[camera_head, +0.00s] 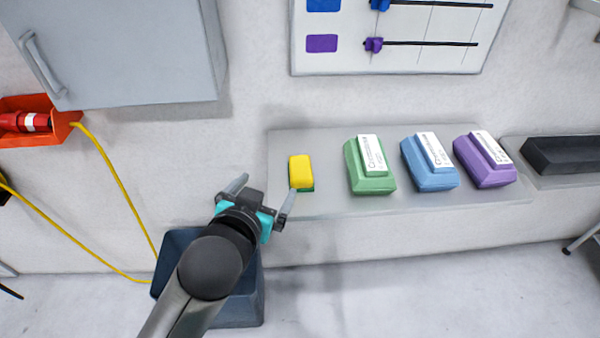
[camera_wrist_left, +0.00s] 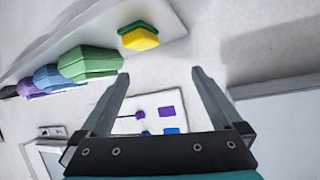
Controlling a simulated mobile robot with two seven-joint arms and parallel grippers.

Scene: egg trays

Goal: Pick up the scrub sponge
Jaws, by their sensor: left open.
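The scrub sponge (camera_head: 301,170) is a small block, yellow on top with a green layer below. It sits near the left end of the grey wall shelf (camera_head: 330,207) in the head view. It also shows in the left wrist view (camera_wrist_left: 141,40), beyond the fingers. My left gripper (camera_head: 262,194) is open and empty, to the left of the sponge and apart from it. Its two fingers also show in the left wrist view (camera_wrist_left: 155,98), spread wide. My right gripper is not in view.
Green (camera_head: 369,168), blue (camera_head: 430,165) and purple (camera_head: 486,162) labelled blocks stand right of the sponge. A dark bin (camera_head: 240,309) is below my left arm. A grey cabinet (camera_head: 120,50) hangs at upper left, with an orange holder (camera_head: 62,122) below it. A slider board (camera_head: 400,57) is above the shelf.

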